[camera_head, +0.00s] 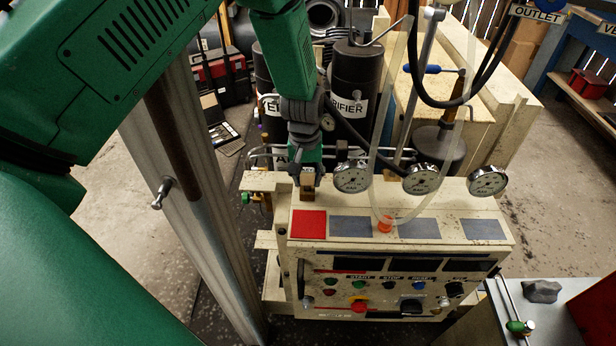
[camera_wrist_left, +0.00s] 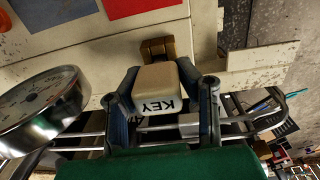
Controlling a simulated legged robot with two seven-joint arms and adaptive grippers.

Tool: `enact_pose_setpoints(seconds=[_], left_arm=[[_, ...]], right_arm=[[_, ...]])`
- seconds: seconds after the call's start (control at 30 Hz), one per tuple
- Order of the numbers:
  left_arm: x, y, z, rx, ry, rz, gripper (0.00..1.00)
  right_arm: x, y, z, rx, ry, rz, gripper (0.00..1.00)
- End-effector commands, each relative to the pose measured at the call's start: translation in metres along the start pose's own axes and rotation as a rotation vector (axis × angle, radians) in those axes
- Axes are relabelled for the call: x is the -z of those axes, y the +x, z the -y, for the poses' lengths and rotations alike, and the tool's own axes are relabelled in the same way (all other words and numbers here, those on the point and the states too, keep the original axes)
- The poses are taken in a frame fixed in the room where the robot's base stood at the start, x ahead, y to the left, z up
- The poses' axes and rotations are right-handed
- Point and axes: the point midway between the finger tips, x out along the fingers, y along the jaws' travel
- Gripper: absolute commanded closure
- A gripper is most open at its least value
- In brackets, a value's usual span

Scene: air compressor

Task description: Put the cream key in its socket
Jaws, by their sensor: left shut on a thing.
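The cream key (camera_wrist_left: 160,88), a block marked KEY, is between the fingers of my left gripper (camera_wrist_left: 162,105) in the left wrist view. The gripper is shut on it. A brass-brown socket piece (camera_wrist_left: 157,47) lies just beyond the key's far end, at the edge of the cream panel. I cannot tell whether the key touches it or sits in it. In the head view my left gripper (camera_head: 305,172) points down at the panel's back left edge, with the brown piece (camera_head: 307,187) right below it. The key is mostly hidden there. My right gripper is not in view.
The cream control panel (camera_head: 420,255) has a red square (camera_head: 308,224) and several grey squares. Round gauges (camera_head: 352,177) stand along its back edge, one close beside the gripper. A clear hose (camera_head: 397,120) hangs to the right. Dark cylinders (camera_head: 355,80) stand behind.

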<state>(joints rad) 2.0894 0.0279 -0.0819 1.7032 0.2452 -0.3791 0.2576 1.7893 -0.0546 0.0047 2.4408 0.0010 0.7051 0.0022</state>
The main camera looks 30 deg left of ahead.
Motion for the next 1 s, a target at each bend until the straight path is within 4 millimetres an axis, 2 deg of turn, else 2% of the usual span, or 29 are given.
enact_pose_setpoints(seconds=[0.93,0.97,1.0], left_arm=[[0.0,0.015,0.001,0.0,0.0,0.0,0.99],[0.0,0.014,0.001,0.0,0.0,0.0,0.6],[0.0,0.014,0.001,0.0,0.0,0.0,0.46]], right_arm=[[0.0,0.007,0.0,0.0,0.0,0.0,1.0],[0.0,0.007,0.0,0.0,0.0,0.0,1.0],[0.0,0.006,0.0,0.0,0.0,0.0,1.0]])
